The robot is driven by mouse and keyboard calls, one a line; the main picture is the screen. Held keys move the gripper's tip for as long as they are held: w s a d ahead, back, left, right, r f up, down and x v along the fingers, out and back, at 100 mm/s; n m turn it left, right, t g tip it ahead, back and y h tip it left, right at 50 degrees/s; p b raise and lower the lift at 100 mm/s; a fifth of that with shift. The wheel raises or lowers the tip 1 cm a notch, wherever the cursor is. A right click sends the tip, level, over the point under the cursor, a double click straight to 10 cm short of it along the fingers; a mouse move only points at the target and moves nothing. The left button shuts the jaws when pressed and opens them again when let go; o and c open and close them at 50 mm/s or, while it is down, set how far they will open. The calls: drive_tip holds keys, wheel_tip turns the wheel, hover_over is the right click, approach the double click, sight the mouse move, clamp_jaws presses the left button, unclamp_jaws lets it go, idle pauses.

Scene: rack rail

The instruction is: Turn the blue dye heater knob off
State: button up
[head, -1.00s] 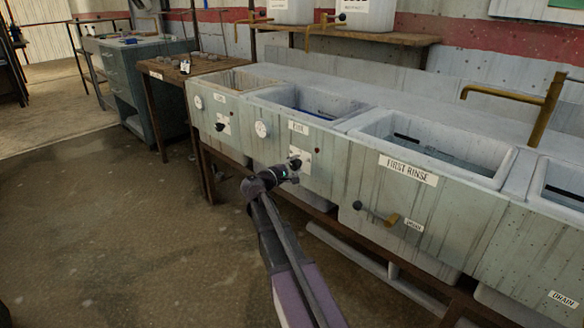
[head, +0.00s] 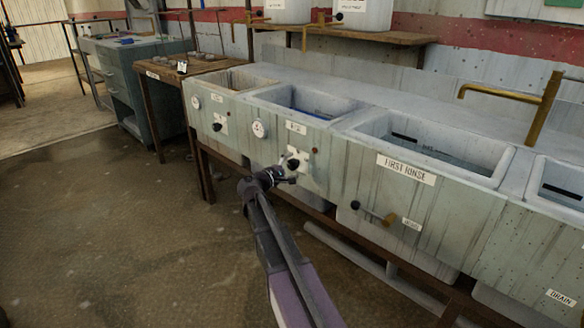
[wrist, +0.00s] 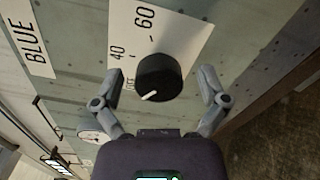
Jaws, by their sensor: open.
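The blue dye heater knob (wrist: 159,77) is a black round dial on a white plate (wrist: 172,28), below the BLUE label (wrist: 38,48). Its white pointer mark points to the lower left, near the small OFF text (wrist: 130,85); marks for 40 and 60 lie above. My gripper (wrist: 160,82) is open, with one finger on each side of the knob and visible gaps to it. In the head view the knob (head: 293,164) shows on the front of the blue dye tank (head: 303,100), with my gripper (head: 284,178) close in front, partly covering the plate.
A second knob (head: 217,127) and round gauges (head: 259,129) are on the tank fronts to the left. The FIRST RINSE sink (head: 430,148) with a drain lever (head: 375,215) stands to the right. The floor (head: 120,230) in front is clear.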

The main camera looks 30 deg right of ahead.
drive_tip(key=v, duration=1.1)
drive_tip(key=shift+s+a, duration=0.2)
drive_tip(key=shift+a, duration=0.1)
drive_tip(key=s+a+f+m+g+y+p, duration=0.2)
drive_tip(key=s+f+m+g+y+p, duration=0.25)
drive_tip(key=s+f+y, duration=0.5)
drive_tip(key=s+a+m+g+y+p, duration=0.25)
drive_tip(key=s+a+y+p, duration=0.25)
drive_tip(key=s+a+y, duration=0.5)
wheel_tip(320, 180, up, 38)
drive_tip(key=s+a+h+p, duration=0.1)
drive_tip(key=h+p, duration=0.1)
drive_tip(key=p, duration=3.5)
drive_tip(key=shift+s+f+m+t, duration=0.2)
drive_tip(key=shift+s+m+t, duration=0.1)
drive_tip(key=shift+m+t, duration=0.1)
drive_tip(key=shift+a+h, duration=0.1)
drive_tip(key=shift+h, duration=0.15)
